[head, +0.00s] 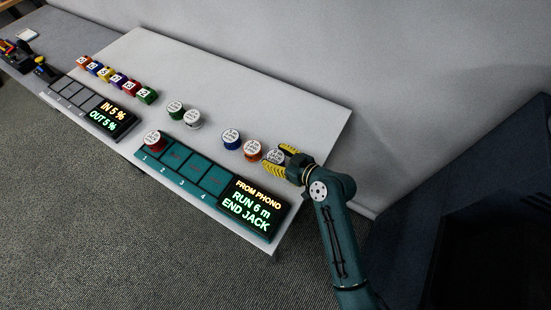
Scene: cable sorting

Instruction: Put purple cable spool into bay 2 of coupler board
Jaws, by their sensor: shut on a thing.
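The purple cable spool (275,157) has a white labelled top; its side is mostly hidden, and no other spool looks purple. My gripper (279,159) has its yellow fingers shut on either side of it, at the right end of the spool row. I cannot tell whether the spool is lifted off the table. The teal coupler board (230,190) lies to the left and nearer the front edge, with numbered bays and a lit display. A red spool (154,139) sits in bay 1. Bay 2 (175,156) is empty, as are bays 3 and 4.
An orange spool (252,150) stands close left of my gripper, then a blue spool (231,138). A white spool (192,119) and a green spool (175,109) stand behind the board. A second grey board (76,94) and several coloured blocks (118,80) are farther left. The table's back is clear.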

